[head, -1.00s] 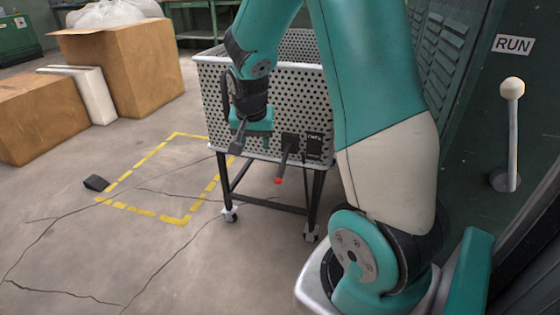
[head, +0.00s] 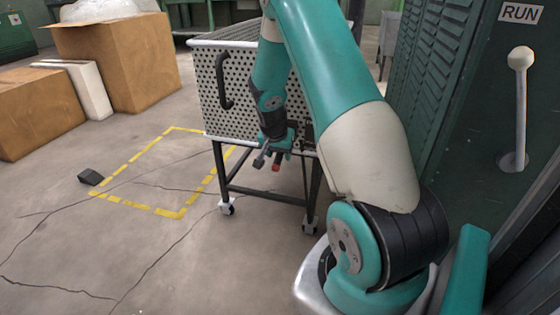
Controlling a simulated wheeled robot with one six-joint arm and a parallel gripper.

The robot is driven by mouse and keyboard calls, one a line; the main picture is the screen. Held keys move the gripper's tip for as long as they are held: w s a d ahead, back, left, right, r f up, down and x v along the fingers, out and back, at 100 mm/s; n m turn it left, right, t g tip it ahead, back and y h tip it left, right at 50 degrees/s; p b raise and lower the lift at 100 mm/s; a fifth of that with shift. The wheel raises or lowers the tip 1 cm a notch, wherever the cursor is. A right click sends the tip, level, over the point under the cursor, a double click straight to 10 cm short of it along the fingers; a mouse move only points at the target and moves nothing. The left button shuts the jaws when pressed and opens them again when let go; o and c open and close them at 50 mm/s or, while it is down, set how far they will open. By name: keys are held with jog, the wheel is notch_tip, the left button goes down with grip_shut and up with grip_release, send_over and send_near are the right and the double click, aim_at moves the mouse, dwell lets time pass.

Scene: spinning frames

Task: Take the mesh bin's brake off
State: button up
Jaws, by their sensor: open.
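The mesh bin (head: 212,112) is a pale perforated box on a dark wheeled frame, left of centre in the head view. The red tip of its brake lever (head: 276,163) shows low on the near side. My gripper (head: 272,158) is open at the lever, with the red tip showing between or just behind its fingers. I cannot tell whether the fingers touch it. The rest of the lever and most of its dark plate are hidden behind my gripper and arm.
A yellow dashed floor outline (head: 158,210) lies left of the bin, with a black wedge (head: 91,177) at its corner. Cardboard boxes (head: 140,62) stand at the back left. A green cabinet with a white lever (head: 520,100) stands at the right. The floor at front left is clear.

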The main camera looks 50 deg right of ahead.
jog(key=shift+x, duration=0.9)
jog(key=shift+c, duration=0.2)
